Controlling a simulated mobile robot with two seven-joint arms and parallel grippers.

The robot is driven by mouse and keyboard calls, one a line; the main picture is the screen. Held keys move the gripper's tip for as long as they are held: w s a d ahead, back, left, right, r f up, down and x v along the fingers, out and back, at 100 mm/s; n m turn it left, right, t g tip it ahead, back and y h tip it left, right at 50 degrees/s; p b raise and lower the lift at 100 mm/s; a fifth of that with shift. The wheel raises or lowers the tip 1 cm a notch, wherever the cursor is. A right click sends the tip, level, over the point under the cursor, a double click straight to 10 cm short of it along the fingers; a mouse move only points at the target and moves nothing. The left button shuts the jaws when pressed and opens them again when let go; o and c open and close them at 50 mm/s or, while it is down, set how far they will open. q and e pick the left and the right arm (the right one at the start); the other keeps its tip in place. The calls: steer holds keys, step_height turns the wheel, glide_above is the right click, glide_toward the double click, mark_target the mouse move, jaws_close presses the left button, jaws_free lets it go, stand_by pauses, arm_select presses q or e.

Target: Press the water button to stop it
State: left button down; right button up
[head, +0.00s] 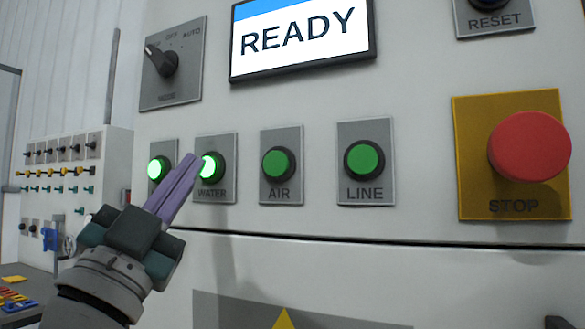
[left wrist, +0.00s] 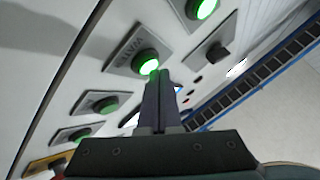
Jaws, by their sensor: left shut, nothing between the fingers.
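The water button (head: 212,168) is a lit green button on a grey plate labelled WATER, on the upright panel. In the left wrist view the lit water button (left wrist: 145,62) sits just beyond my fingertips. My left gripper (head: 190,162) is shut and empty, with its purple fingers together and pointing up at the left edge of the water button. In the left wrist view my left gripper (left wrist: 159,78) has its tips at the lower right edge of the button. I cannot tell whether they touch it. My right gripper is not in view.
Left of water is another lit green button (head: 158,168). To the right are the unlit AIR button (head: 278,163) and LINE button (head: 364,160), then a red STOP button (head: 530,146). Above are a mode knob (head: 162,60) and a READY screen (head: 302,38).

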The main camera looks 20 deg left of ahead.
arm_select(q)
steer(key=shift+w, duration=0.4)
stand_by(0.5)
steer(key=shift+s, duration=0.1)
steer(key=shift+s+p, duration=0.3)
steer(key=shift+s, duration=0.4)
steer(key=s+p, duration=0.2)
steer(key=s, duration=0.3)
steer(key=shift+a, duration=0.2)
stand_by(0.8)
